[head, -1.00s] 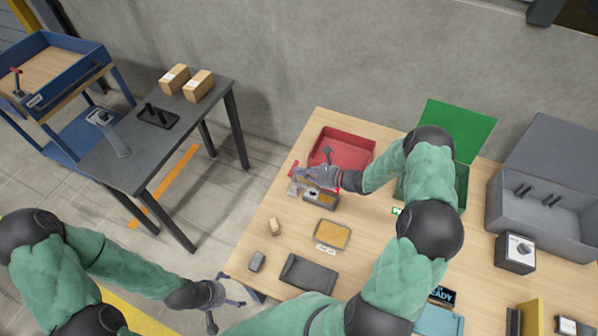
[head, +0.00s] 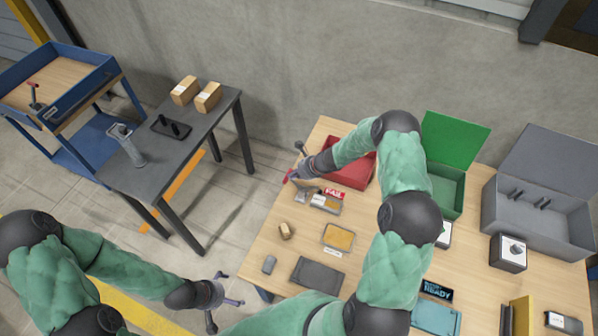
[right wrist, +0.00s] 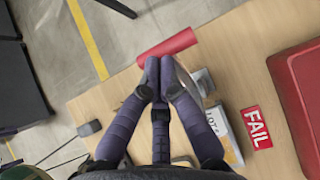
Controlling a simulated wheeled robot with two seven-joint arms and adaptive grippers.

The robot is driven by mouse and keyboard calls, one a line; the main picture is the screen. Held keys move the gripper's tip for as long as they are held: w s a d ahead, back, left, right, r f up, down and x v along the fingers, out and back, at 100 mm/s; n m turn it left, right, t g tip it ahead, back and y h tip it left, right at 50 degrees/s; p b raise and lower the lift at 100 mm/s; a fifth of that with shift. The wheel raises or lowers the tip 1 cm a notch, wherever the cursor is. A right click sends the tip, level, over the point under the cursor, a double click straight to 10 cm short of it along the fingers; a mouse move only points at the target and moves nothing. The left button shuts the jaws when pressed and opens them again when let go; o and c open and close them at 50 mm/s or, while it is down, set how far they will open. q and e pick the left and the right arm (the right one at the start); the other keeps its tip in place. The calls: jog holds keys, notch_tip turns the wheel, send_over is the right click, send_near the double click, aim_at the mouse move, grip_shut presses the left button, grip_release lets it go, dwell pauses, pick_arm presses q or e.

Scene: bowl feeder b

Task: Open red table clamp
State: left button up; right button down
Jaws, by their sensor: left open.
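The red table clamp shows as a red bar (right wrist: 168,47) at the table's left edge in the right wrist view; its red part (head: 287,176) also shows in the head view, partly hidden by my gripper. A small grey metal part (right wrist: 203,80) lies near the bar; whether it belongs to the clamp I cannot tell. My right gripper (right wrist: 158,66) has its fingertips together just short of the red bar, touching or nearly so. Nothing shows between its fingers. My left gripper (head: 231,290) is open and empty, off the table's front left corner.
A red bin (head: 348,170) and a FAIL sign (right wrist: 257,126) stand right of the clamp, with a small box labelled LOT (right wrist: 222,132) beside it. A green open box (head: 447,190) and a grey box (head: 540,215) stand further right. Floor lies open left of the table.

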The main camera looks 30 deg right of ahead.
jog(key=shift+w+a+f+b, duration=0.55)
jog(key=shift+w+a+f, duration=0.6)
jog(key=shift+w, duration=0.15)
jog(key=shift+a, duration=0.1)
jog(key=shift+r, duration=0.1)
jog(key=shift+r+p, duration=0.45)
jog(key=shift+r, duration=0.1)
jog(key=s+d+r+p, duration=0.3)
jog(key=r+p, duration=0.1)
jog(key=r, duration=0.8)
jog(key=shift+s, duration=0.15)
jog(key=shift+d, duration=0.1)
